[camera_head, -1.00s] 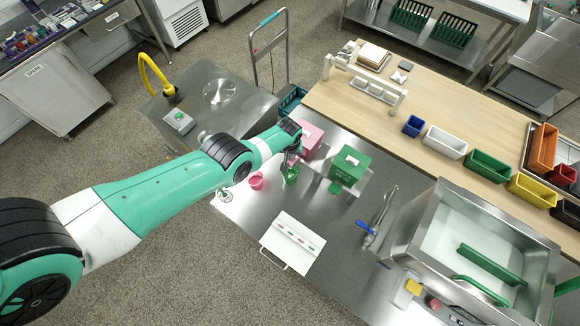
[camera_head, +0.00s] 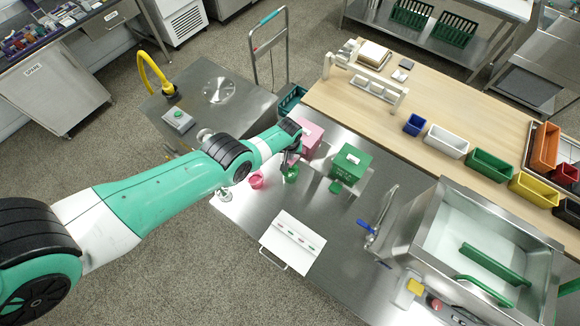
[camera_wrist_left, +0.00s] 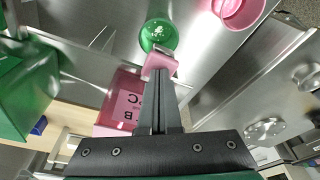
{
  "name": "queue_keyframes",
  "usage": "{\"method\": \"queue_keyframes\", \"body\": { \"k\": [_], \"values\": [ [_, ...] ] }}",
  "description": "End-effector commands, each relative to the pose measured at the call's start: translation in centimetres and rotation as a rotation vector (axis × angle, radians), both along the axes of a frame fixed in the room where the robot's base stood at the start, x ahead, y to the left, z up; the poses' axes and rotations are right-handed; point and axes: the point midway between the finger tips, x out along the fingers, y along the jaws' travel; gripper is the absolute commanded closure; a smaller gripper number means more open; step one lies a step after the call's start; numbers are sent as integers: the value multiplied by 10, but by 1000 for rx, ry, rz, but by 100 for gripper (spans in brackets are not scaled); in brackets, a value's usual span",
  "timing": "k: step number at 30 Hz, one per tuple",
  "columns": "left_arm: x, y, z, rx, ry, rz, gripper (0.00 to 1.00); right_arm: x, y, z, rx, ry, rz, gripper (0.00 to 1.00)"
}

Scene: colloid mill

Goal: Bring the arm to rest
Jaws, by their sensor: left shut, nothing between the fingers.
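My left gripper (camera_head: 289,164) is above the steel bench, at the pink and green cups. In the left wrist view its narrow fingers (camera_wrist_left: 158,68) are together and empty, with a pinkish patch at the tips. The green cup (camera_head: 291,176) is just past the fingertips; it also shows in the wrist view (camera_wrist_left: 157,33). I cannot tell whether they touch. The pink cup (camera_head: 256,180) stands to its left. The pink box (camera_head: 311,141) is partly behind my wrist, and the green box (camera_head: 350,164) stands to its right. My right gripper is out of view.
A white card (camera_head: 292,243) with coloured marks lies at the bench's front. A tap with a blue lever (camera_head: 366,227) and a steel machine (camera_head: 470,250) are to the right. Several coloured bins, including a white one (camera_head: 445,141), line the wooden counter.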

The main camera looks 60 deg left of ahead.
Motion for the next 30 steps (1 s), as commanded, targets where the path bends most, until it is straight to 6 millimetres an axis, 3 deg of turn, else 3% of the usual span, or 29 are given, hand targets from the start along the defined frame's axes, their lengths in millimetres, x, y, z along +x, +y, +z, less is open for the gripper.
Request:
{"method": "queue_keyframes", "body": {
  "k": [6, 25, 30],
  "values": [
    [0, 0, 19, 0, 1, 0, 100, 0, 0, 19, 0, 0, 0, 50],
    [0, 0, 19, 0, 0, 0, 100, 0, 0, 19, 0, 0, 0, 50],
    [0, 0, 33, 0, 0, 0, 100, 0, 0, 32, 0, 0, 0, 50]
  ]
}}
